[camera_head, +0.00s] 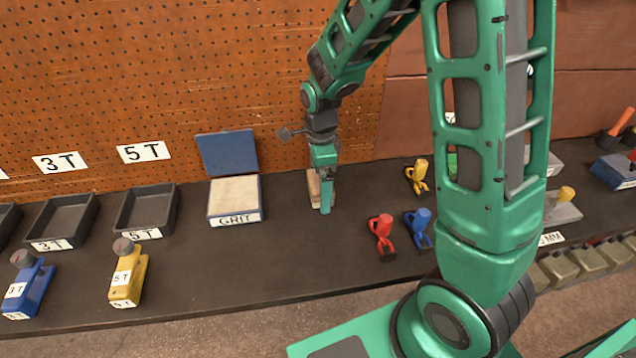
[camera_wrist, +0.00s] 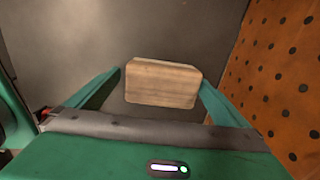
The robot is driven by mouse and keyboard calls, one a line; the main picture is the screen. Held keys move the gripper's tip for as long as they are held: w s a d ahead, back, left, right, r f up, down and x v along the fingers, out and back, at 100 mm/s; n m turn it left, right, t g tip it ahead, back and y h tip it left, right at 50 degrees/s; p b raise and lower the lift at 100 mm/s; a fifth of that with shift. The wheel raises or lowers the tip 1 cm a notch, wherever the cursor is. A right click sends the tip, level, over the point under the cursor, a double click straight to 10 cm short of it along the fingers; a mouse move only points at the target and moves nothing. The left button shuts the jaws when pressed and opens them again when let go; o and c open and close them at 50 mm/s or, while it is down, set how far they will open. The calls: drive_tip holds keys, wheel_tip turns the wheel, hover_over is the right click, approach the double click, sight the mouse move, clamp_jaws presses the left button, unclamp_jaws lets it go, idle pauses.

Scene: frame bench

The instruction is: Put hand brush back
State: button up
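A pale wooden block (camera_head: 313,188), which looks like the hand brush's back, rests on the dark bench right of the GRIT box. In the wrist view the wooden block (camera_wrist: 163,83) lies between my two green fingers; its bristles are not visible. My gripper (camera_head: 323,196) points down at bench height over it. In the wrist view my gripper (camera_wrist: 161,77) looks open, with one finger on each side of the block. A narrow gap shows at the left finger; the right finger is very close or touching. The head view hides part of the block behind a finger.
The open GRIT box (camera_head: 235,196) with a blue lid stands left. Trays (camera_head: 147,210) labelled 3 T and 5 T are farther left, with blue and yellow tools (camera_head: 127,280) before them. Red (camera_head: 381,238), blue (camera_head: 418,228) and yellow (camera_head: 417,177) clamps stand right. A pegboard (camera_head: 230,60) rises behind.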

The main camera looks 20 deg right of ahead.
wheel_tip(320, 180, up, 12)
drive_tip(key=s+d+r+n, duration=0.4)
drive_tip(key=s+d+n, duration=0.3)
drive_tip(key=s+d, duration=0.6)
drive_tip(key=s+d+n, duration=0.4)
drive_tip(key=s+n, duration=0.2)
drive_tip(key=s, duration=0.7)
drive_tip(key=shift+s+f+n, duration=0.15)
drive_tip(key=shift+f+n, duration=0.25)
drive_tip(key=shift+f, duration=0.05)
drive_tip(key=shift+d, duration=0.1)
